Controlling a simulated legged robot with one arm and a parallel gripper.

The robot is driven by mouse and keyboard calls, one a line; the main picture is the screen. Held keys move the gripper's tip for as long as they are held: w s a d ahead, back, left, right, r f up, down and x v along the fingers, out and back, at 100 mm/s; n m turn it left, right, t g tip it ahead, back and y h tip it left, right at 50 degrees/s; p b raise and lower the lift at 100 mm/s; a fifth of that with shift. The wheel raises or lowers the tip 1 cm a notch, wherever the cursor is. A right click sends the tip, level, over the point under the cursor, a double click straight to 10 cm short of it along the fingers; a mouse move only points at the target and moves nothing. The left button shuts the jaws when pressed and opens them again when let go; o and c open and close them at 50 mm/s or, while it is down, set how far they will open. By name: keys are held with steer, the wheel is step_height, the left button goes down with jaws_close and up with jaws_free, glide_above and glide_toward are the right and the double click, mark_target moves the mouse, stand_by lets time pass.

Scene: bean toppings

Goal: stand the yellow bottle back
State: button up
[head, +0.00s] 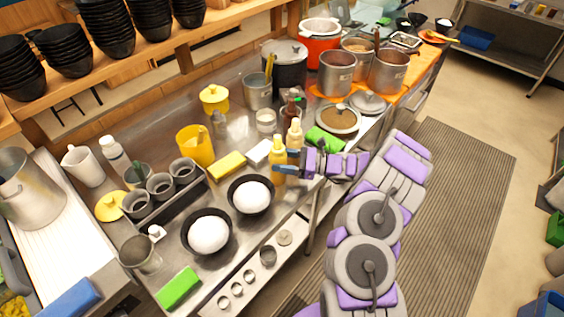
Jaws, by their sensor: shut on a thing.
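A yellow bottle (279,166) stands upright between the fingers of my gripper (283,169), over or on the steel counter right of the black bowls. The gripper reaches it from the right and is shut on it. I cannot tell whether the bottle's base touches the counter. A second, paler bottle (295,134) stands just behind it, partly hidden by my gripper.
Two black bowls with white mounds, a front one (208,232) and a rear one (251,195), sit left of the gripper. Clear floor lies right.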

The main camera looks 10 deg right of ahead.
steer(key=o, duration=0.7)
